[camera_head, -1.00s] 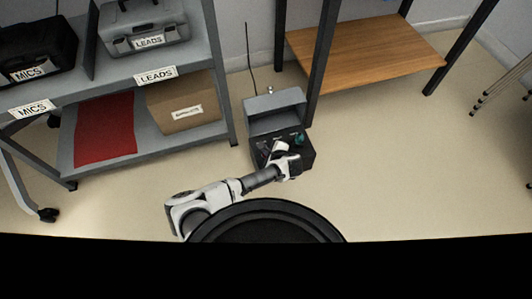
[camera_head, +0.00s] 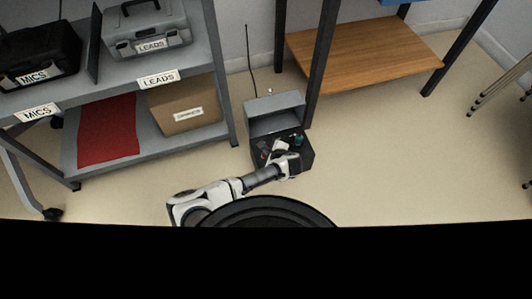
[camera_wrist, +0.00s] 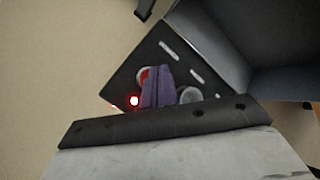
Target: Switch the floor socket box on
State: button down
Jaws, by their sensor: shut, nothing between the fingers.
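The floor socket box (camera_head: 309,155) stands on the floor at centre in the head view, dark, with its grey lid (camera_head: 275,108) raised at the back. My gripper (camera_head: 280,153) is over the box top and hides part of it. In the wrist view the shut, empty fingers (camera_wrist: 157,78) point at the box's dark panel (camera_wrist: 137,58). A red-and-white round part (camera_wrist: 144,76) is partly hidden behind the fingertips. A red light (camera_wrist: 134,101) glows to their left, and a grey round part (camera_wrist: 190,95) lies to their right. Whether the fingers touch the panel cannot be told.
A grey shelf (camera_head: 150,142) with a carton (camera_head: 185,108) and labelled cases stands at left.

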jog(key=shift+r+p, duration=2.55)
jog(key=shift+r, duration=0.15)
jog(key=shift+f, duration=0.1)
